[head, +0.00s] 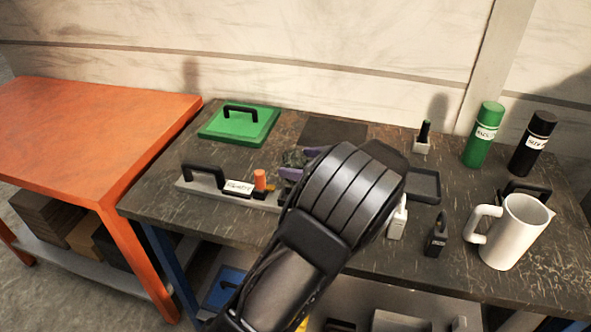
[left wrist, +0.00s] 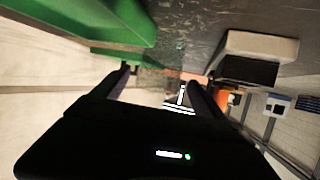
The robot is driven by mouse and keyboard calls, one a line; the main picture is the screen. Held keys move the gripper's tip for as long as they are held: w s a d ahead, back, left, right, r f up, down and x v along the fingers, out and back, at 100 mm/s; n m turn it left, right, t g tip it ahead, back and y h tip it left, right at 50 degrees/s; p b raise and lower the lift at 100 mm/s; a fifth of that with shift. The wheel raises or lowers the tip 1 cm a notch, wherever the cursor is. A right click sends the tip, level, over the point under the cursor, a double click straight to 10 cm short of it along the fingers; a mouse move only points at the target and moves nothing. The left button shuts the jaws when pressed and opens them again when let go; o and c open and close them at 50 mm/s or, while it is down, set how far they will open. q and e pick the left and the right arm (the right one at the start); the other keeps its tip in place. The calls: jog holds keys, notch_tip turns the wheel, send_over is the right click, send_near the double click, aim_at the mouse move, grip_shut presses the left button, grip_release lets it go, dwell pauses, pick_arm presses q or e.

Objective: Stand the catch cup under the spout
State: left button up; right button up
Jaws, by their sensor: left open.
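My left arm comes up from the bottom of the head view. Its gripper (head: 298,162) is mostly hidden behind my own wrist, with only parts of the fingers showing above the table. In the left wrist view the two dark fingers (left wrist: 160,92) stand apart with nothing clearly held between them. A small orange cylinder (head: 260,179) stands at the right end of a grey labelled block, left of the gripper. A white jug (head: 513,233) with a handle and a pouring lip stands upright at the right. I cannot tell which thing is the catch cup or the spout. My right gripper does not show.
The grey block (head: 212,192) has a black handle. A green handled plate (head: 240,125) lies behind it. Green (head: 483,135) and black (head: 532,143) cans stand at the back right. A shallow dark tray (head: 424,185) and small bottles (head: 436,235) are right of my arm.

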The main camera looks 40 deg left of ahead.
aim_at(287, 159)
pick_arm(q)
jog(key=shift+a, duration=0.1)
jog(key=p+x, duration=0.1)
jog(key=x, duration=0.4)
jog(key=shift+w+f+p, duration=0.15)
jog(key=shift+f+p, duration=0.05)
jog(key=shift+p, duration=0.1)
jog(key=shift+c, duration=0.2)
jog(key=c, duration=1.5)
notch_tip(287, 159, up, 10)
jog(key=shift+r+b, duration=0.1)
jog(key=shift+b, duration=0.55)
jog(key=shift+c, duration=0.2)
